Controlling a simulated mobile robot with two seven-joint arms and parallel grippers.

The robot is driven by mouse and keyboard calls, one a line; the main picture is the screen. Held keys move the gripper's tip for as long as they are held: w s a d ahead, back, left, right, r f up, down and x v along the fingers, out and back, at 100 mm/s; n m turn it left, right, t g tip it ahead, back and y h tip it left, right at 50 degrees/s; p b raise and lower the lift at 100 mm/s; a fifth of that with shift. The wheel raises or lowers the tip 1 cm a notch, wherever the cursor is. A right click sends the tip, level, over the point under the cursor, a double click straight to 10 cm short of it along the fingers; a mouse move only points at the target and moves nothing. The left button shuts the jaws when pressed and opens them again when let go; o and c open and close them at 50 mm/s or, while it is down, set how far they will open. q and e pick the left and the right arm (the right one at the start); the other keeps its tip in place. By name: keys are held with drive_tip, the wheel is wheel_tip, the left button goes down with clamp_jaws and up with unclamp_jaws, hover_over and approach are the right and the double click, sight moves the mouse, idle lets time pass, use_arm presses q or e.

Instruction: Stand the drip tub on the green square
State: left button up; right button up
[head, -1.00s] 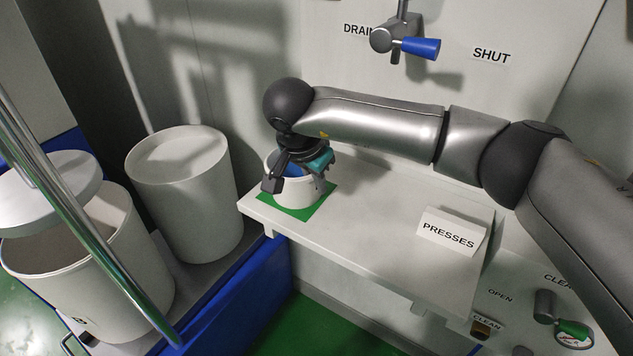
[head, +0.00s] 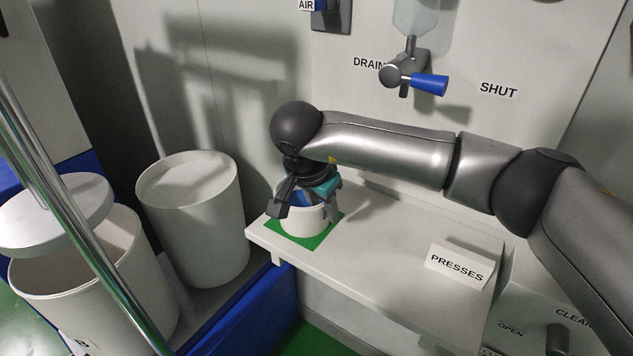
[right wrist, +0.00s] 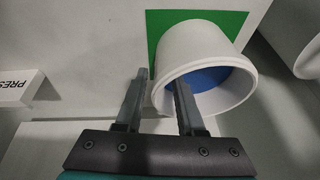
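The drip tub (head: 299,222) is a white round tub with blue inside. It stands upright on the green square (head: 283,236) at the left end of a white shelf. In the right wrist view the tub (right wrist: 191,52) also rests on the green square (right wrist: 161,21). My right gripper (head: 305,211) is at the tub's rim. In the right wrist view its fingers (right wrist: 158,96) straddle the tub wall, one inside and one outside. They are apart, with a gap showing beside the wall, so the gripper looks open. My left gripper is not in view.
A PRESSES sign (head: 460,266) stands farther right on the shelf (head: 375,262). A closed white drum (head: 192,222) and an open drum (head: 95,290) with a raised lid (head: 55,212) stand left. A blue-handled drain valve (head: 428,84) is on the wall above.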

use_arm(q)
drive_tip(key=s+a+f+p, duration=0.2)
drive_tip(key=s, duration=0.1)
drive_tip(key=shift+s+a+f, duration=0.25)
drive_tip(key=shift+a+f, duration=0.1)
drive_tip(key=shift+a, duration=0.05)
use_arm(e)
drive_tip(key=v, duration=1)
drive_tip(key=shift+r, duration=0.25)
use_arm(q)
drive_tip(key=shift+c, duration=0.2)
use_arm(e)
drive_tip(key=shift+s, duration=0.1)
